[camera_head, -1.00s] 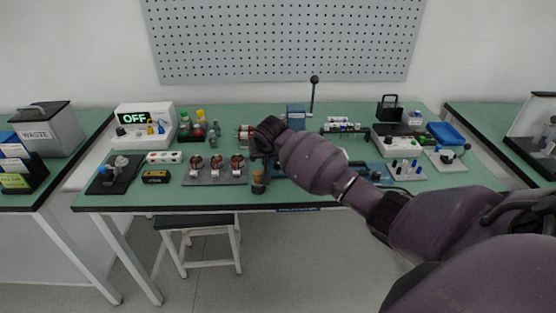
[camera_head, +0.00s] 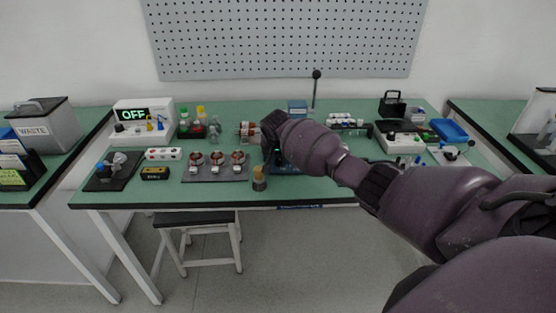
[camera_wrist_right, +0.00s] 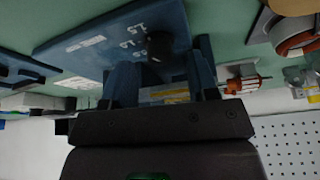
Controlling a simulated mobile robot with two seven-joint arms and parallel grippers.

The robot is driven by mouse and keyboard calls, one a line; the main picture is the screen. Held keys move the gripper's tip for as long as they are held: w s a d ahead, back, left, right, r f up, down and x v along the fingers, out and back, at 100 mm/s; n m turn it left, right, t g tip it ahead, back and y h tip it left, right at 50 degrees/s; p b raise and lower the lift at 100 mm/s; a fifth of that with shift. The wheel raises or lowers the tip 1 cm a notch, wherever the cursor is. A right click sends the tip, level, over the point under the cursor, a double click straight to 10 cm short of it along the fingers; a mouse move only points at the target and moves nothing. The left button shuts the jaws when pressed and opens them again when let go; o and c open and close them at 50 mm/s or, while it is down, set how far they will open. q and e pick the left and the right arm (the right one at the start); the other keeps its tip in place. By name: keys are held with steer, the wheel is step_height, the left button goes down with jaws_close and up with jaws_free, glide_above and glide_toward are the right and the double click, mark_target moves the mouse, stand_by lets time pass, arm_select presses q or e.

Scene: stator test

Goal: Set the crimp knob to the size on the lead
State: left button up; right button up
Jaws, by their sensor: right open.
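My right gripper (camera_head: 276,152) is over the middle of the green bench, above a blue base (camera_head: 290,170) that my arm partly covers. In the right wrist view, my right gripper (camera_wrist_right: 163,58) is open, its two fingers apart. A dark round knob (camera_wrist_right: 159,46) shows between and beyond the fingertips, on a blue panel (camera_wrist_right: 100,45) with white size marks around it. I cannot read the marks surely, nor tell whether the fingers touch the knob. A blue press block (camera_head: 297,106) with a black-balled lever (camera_head: 316,76) stands behind my arm. I cannot make out the lead or its size. My left gripper is out of view.
A motor-like part (camera_head: 248,130) stands just left of my gripper. A brush pot (camera_head: 259,180) is near the front edge. A grey tray (camera_head: 205,179) with several copper-wound parts lies to the left. A tester reading OFF (camera_head: 133,113) is at back left.

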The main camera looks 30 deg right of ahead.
steer(key=shift+x, duration=0.9)
steer(key=shift+c, duration=0.8)
steer(key=c, duration=0.8)
steer(key=shift+o, duration=0.2)
